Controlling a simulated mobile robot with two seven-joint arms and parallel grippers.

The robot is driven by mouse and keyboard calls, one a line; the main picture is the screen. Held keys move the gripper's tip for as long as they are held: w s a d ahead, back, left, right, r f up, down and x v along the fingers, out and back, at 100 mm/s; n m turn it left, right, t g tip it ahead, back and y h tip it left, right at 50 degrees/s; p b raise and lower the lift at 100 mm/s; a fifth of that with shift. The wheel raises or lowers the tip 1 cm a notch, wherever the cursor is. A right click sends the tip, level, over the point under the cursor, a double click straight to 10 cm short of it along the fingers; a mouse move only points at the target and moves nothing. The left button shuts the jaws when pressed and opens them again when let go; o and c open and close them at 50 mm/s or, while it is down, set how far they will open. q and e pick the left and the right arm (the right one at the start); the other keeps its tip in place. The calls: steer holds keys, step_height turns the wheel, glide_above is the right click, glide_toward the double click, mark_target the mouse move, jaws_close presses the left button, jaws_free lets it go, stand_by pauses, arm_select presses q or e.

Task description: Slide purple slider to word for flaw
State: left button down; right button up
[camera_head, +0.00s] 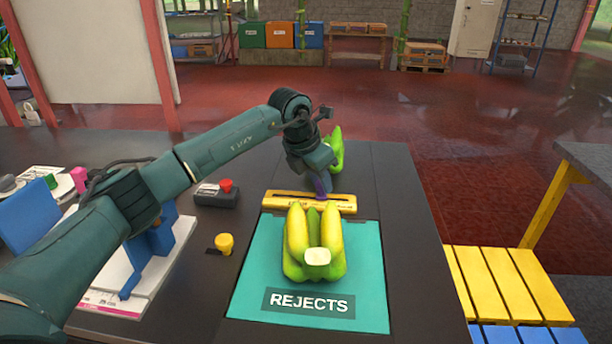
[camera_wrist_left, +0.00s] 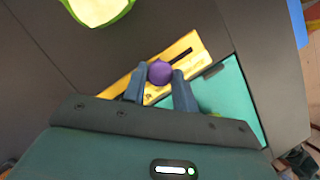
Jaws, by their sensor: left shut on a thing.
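The yellow slider bar (camera_head: 280,202) lies on the dark table just behind the teal mat. It has a dark slot and small lettering on its front, too small to read. The purple slider (camera_head: 320,188) stands in the slot, a little right of the bar's middle in the head view. My left gripper (camera_head: 319,184) comes down from above and is shut on it. In the left wrist view the round purple knob (camera_wrist_left: 160,72) sits between both fingers, with the yellow bar (camera_wrist_left: 186,47) beneath and bare slot to its upper right. My right gripper is not in view.
The teal mat (camera_head: 255,285) marked REJECTS holds a yellow-green banana bunch (camera_head: 330,240) in front of the bar. Another green bunch (camera_head: 337,150) stands behind my gripper. A box with a red button (camera_head: 226,186) and a yellow knob (camera_head: 224,243) are to the left.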

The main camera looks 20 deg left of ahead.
arm_select(q)
steer(key=c, duration=1.3)
jaws_free()
steer(key=shift+o, duration=1)
steer(key=v, duration=1.3)
steer(key=shift+a+r, duration=0.1)
